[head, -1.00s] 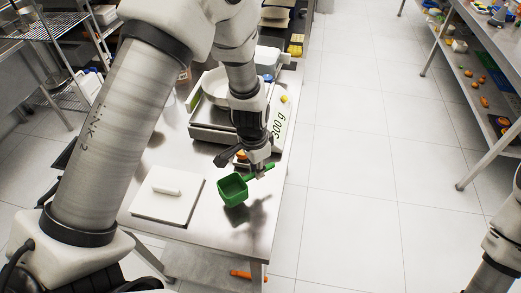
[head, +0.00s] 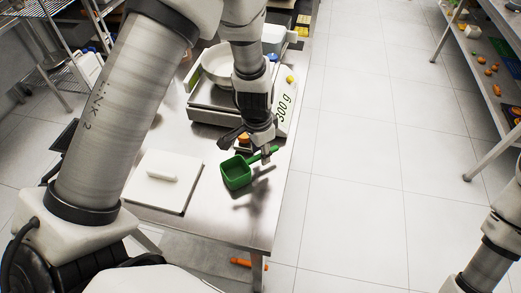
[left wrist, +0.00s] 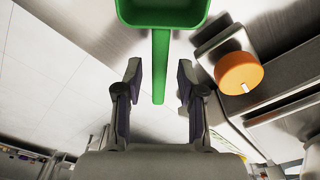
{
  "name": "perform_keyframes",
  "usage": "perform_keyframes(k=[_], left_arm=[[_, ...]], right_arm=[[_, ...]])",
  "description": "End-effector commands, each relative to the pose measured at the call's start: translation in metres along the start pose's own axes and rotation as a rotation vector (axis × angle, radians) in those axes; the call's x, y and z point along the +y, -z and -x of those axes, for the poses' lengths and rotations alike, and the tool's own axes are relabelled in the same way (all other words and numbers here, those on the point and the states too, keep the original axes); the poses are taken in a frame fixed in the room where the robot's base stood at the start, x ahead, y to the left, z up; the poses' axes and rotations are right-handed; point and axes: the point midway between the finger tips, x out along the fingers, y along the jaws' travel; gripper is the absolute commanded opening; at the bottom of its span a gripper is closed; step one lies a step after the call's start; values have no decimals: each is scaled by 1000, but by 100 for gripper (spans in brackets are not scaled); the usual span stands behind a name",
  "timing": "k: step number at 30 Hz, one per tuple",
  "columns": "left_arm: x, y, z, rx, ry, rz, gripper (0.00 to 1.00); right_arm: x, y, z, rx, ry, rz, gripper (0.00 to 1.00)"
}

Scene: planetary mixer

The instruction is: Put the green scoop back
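The green scoop (head: 236,173) is over the near part of the metal table, and I see no clear gap beneath it. Its handle points right and away. My left gripper (head: 264,157) is at the handle in the head view. In the left wrist view the fingers of my left gripper (left wrist: 159,90) are spread apart, with the green handle (left wrist: 160,65) between them and a gap on each side. The scoop's cup (left wrist: 163,12) is cut off by the top edge there. My right gripper is outside the view; only part of that arm shows at lower right.
A scale (head: 208,108) with a white bowl (head: 215,72) stands behind the scoop, beside a "300 g" sign (head: 284,106). An orange knob (left wrist: 239,73) shows in the wrist view. A white lid-like plate (head: 145,190) lies left of the scoop. Floor is clear to the right.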

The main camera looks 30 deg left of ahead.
Motion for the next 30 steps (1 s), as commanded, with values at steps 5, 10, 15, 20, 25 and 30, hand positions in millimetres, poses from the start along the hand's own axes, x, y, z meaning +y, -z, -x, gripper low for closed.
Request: perform_keyframes(k=[5, 10, 15, 20, 25, 30], left_arm=[[0, 0, 0, 0, 0, 0, 41], [0, 1, 8, 1, 0, 0, 41], [-1, 2, 40, 6, 3, -1, 41], [-1, 1, 83, 7, 4, 0, 41], [0, 1, 115, 4, 1, 0, 41], [0, 0, 125, 0, 0, 0, 41]], right_arm=[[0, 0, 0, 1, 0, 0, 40], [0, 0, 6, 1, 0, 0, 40], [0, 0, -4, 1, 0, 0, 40], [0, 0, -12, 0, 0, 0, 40], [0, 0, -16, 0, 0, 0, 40], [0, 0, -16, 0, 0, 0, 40]])
